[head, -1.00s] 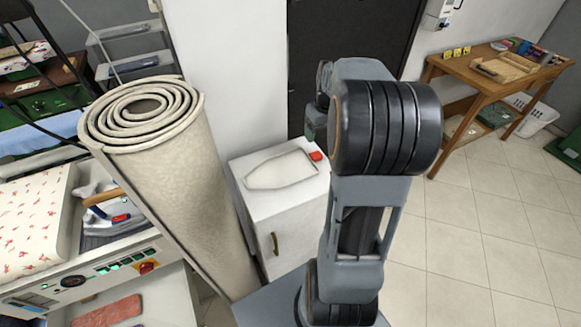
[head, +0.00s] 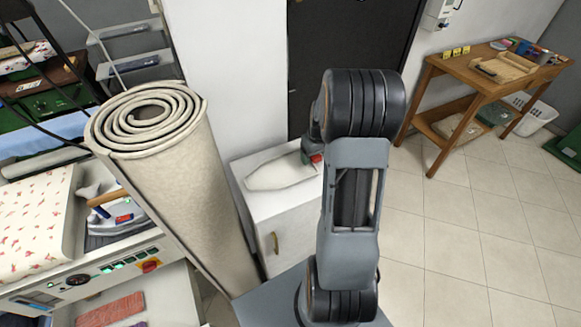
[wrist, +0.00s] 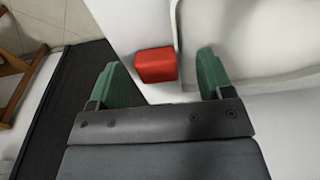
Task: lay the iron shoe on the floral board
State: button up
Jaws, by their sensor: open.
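The iron shoe (head: 280,171) looks like a pale, flat, sole-shaped piece lying on top of a white cabinet. A small red block (wrist: 155,65) is at its right end; I cannot tell whether the two are joined. Part of the pale shape also shows in the wrist view (wrist: 255,45). My gripper (wrist: 162,70) is open, its green fingers on either side of the red block in the picture, with gaps on both sides. In the head view my arm hides most of the gripper. The floral board (head: 35,215) is at the far left, white with red flowers.
A tall rolled carpet (head: 175,190) leans between the cabinet (head: 290,215) and the pressing station. An iron (head: 112,215) stands beside the floral board. A wooden table (head: 475,85) stands at the back right.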

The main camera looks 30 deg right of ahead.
jog(key=c, duration=1.1)
